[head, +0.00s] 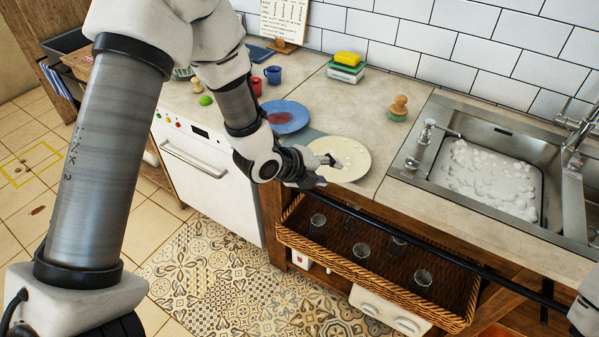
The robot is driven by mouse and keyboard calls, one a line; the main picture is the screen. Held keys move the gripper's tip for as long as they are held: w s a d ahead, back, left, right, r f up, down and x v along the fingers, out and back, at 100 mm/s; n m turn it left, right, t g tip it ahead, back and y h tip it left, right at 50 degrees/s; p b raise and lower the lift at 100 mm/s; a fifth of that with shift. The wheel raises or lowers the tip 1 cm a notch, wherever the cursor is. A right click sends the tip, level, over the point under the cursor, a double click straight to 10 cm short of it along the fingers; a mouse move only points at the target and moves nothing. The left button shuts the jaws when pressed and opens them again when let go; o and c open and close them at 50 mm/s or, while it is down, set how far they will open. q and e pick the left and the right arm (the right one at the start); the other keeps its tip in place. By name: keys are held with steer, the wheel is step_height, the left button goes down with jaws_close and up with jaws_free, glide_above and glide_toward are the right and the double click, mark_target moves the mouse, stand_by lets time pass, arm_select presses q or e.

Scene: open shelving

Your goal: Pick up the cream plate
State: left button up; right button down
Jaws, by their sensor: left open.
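The cream plate (352,158) lies flat on the counter, left of the sink, with a few small pale and dark marks on its face. My left gripper (326,171) is open at the plate's near left edge. It covers part of the rim, and I cannot tell whether a finger touches the plate or how the fingers sit around the rim. My right gripper is out of view; only a white part of my right arm shows at the lower right edge.
A blue plate (287,117) with a reddish stain lies behind-left of the cream plate. A sink (418,168) with foam is at right. Sponges (346,66) and a wooden-handled brush (398,108) stand behind. Below the counter, a dark rail (440,255) runs above a wicker basket (373,279) holding several glasses.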

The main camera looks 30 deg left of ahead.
arm_select(q)
steer(key=a+f+n+t+y, duration=0.1)
steer(key=a+f+n+y, duration=0.1)
steer(key=a+n, duration=0.3)
steer(key=shift+a+f+y, duration=0.3)
steer(key=shift+a+f, duration=0.35)
steer(key=shift+a, duration=0.15)
steer(key=p+x, duration=0.1)
steer(key=x, duration=0.6)
steer(key=shift+w+f, duration=0.25)
steer(key=shift+w, duration=0.1)
jaws_close()
